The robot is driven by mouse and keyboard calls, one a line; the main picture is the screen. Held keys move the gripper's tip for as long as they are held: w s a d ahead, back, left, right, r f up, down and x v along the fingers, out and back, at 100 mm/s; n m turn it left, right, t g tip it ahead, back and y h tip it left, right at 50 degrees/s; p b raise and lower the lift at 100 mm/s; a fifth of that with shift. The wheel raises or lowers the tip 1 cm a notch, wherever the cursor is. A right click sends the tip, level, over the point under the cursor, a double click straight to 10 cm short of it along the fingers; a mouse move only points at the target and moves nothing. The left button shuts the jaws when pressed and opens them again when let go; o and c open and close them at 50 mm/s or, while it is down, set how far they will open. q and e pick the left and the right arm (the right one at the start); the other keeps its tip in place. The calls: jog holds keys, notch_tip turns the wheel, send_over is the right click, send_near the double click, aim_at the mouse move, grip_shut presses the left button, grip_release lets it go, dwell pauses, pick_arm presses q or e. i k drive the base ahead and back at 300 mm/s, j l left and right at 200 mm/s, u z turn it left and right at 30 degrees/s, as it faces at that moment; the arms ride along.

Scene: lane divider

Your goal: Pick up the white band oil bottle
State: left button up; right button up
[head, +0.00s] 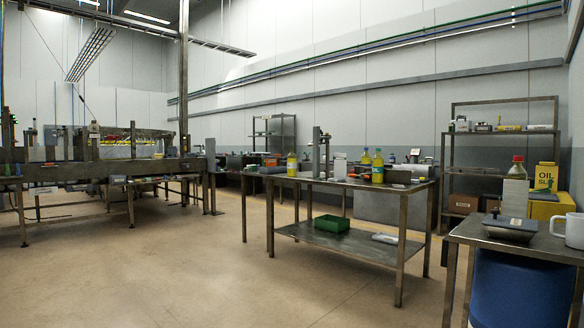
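Several bottles stand on a metal table in the middle distance. One yellow bottle (292,165) stands at the table's left end, with a pale band that I cannot make out clearly. Two more yellow bottles stand close together near the right end: a front one (378,172) and one partly behind it (366,158). I cannot tell for sure which bottle has the white band. Neither of my grippers shows.
The metal table (330,180) carries an upright post and small boxes, with a green crate (327,223) on its lower shelf. A blue drum (520,290) stands below. Floor (200,280) is clear.

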aim_at(291, 158)
jog(key=i, duration=0.85)
jog(key=i+j+u, duration=0.1)
jog(key=i, duration=2.4)
jog(key=i+u, duration=0.1)
jog(key=i, duration=0.75)
jog(key=i+l, duration=0.15)
jog(key=i, duration=0.7)
jog(key=i+l+u, duration=0.1)
jog(key=i, duration=0.75)
jog(key=i+l, duration=0.15)
jog(key=i, duration=0.65)
